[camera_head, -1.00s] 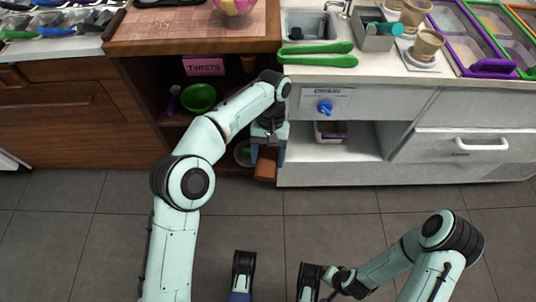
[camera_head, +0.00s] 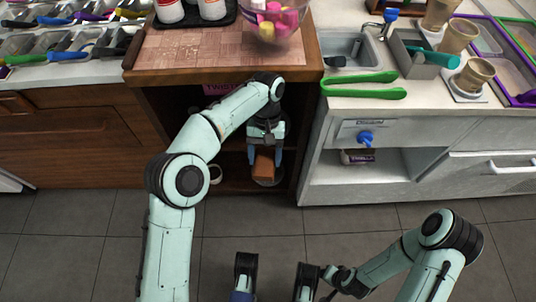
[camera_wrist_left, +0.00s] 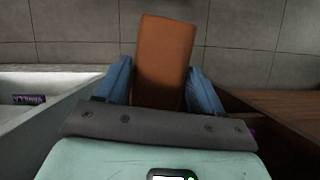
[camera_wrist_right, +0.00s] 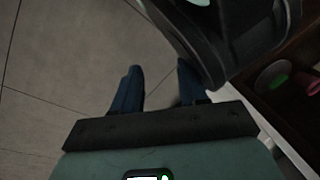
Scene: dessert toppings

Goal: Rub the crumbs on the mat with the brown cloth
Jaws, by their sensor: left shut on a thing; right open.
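My left gripper (camera_head: 265,156) is shut on the brown cloth (camera_head: 264,168), a block-like brown piece, in front of the open shelf below the wooden counter. The left wrist view shows the cloth (camera_wrist_left: 164,62) between the two blue fingers (camera_wrist_left: 160,85). A pinkish tiled mat (camera_head: 205,50) lies on the wooden counter above the gripper. My right gripper (camera_wrist_right: 156,88) is open and empty, over the grey floor.
A clear bowl of pink and yellow pieces (camera_head: 272,18) and a dark tray with bottles (camera_head: 190,20) stand on the mat. Green tongs (camera_head: 362,86) lie on the white counter by the sink (camera_head: 350,47). The counter's front edge (camera_head: 230,82) is above my left gripper.

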